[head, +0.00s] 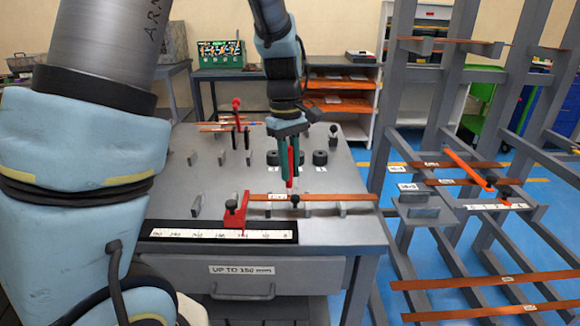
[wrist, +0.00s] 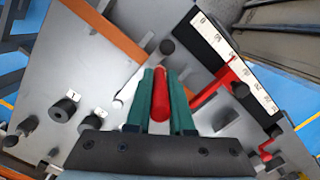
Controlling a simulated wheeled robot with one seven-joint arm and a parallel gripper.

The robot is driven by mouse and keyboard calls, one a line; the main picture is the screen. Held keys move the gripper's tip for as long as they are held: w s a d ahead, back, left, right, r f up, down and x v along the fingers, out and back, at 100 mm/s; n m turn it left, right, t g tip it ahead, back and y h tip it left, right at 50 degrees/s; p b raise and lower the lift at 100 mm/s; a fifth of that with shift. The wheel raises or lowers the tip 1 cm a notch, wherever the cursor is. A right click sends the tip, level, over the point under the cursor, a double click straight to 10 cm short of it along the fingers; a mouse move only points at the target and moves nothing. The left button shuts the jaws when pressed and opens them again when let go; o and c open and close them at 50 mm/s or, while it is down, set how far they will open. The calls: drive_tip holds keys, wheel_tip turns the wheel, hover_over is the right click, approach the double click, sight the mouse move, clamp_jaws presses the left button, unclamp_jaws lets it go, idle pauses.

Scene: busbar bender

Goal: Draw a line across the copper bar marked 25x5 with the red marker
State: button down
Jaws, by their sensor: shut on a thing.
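My gripper (head: 291,172) has green fingers and is shut on the red marker (head: 290,181), which points down. In the wrist view the marker (wrist: 160,95) lies between the two fingers. A copper bar (head: 335,197) lies across the grey bender table, with a small white label near its left part; the label is too small to read. The marker's lower end is just above or behind this bar near the label; I cannot tell whether it touches. In the wrist view the bar (wrist: 115,36) runs from the upper left towards the marker, and its far part is hidden.
A red stop (head: 238,213) stands at the bar's left end, beside the black-edged ruler (head: 165,233). Black knobs and grey posts stand on the table (head: 345,224). A rack (head: 447,165) with more copper bars stands on the right. A drawer (head: 250,277) is below the table top.

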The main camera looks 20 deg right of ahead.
drive_tip(key=shift+f, duration=0.45)
idle(0.5)
drive_tip(key=shift+s+p, duration=0.15)
drive_tip(key=shift+p, duration=0.15)
idle(1.2)
drive_tip(key=shift+w+d+p, duration=0.25)
drive_tip(key=shift+w+p, duration=0.5)
drive_tip(key=shift+p, duration=0.15)
idle(1.1)
drive_tip(key=shift+w+p, duration=0.2)
drive_tip(key=shift+p, duration=0.1)
idle(0.4)
drive_tip(key=shift+w+p, duration=0.6)
drive_tip(key=shift+p, duration=0.1)
idle(0.9)
drive_tip(key=shift+r, duration=0.1)
wheel_tip(320, 180, up, 7)
drive_tip(key=p, duration=0.6)
idle(0.6)
